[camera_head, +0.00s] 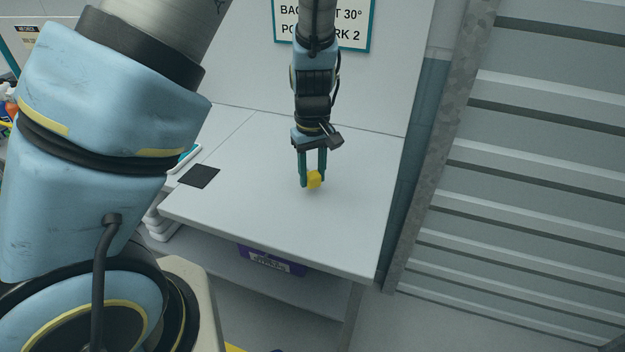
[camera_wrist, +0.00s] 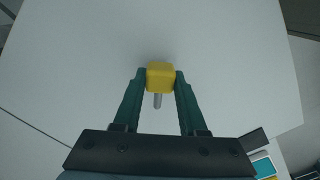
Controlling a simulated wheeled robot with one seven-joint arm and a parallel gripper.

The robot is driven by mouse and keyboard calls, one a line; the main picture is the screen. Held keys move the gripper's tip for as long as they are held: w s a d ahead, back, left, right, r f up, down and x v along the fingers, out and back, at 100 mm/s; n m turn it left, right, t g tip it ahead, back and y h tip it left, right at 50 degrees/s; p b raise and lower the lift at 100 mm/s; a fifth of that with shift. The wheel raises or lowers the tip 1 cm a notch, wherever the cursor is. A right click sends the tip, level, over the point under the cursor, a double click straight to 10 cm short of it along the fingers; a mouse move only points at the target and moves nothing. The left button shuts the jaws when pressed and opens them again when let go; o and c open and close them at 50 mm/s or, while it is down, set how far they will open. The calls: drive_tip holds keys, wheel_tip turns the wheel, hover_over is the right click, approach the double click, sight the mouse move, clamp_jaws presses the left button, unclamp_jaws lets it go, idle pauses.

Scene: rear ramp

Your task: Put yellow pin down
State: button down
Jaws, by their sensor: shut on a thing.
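The yellow pin (camera_head: 314,180) has a blocky yellow head and, in the wrist view, a short grey metal shank below the head (camera_wrist: 160,76). My gripper (camera_head: 313,182) has green fingers and is shut on the yellow head, one finger on each side. It also shows in the wrist view (camera_wrist: 160,80). The pin is over the bare middle of the pale grey table (camera_head: 250,213). I cannot tell whether the pin touches the surface.
A dark square pad (camera_head: 199,176) lies on the table's left side. A teal-edged item (camera_head: 188,156) is beyond it. A purple bin (camera_head: 272,260) sits under the tabletop. A sign (camera_head: 350,30) hangs on the back panel. A slatted shutter (camera_head: 530,150) stands at right. The tabletop around my gripper is clear.

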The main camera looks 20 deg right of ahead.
sight(312, 173)
drive_tip(key=shift+f, duration=1.2)
drive_tip(key=shift+f, duration=0.2)
drive_tip(key=shift+c, duration=2.3)
unclamp_jaws()
drive_tip(key=shift+r, duration=0.15)
wheel_tip(312, 173, up, 12)
drive_tip(key=shift+r+b, duration=0.1)
drive_tip(key=shift+b, duration=0.55)
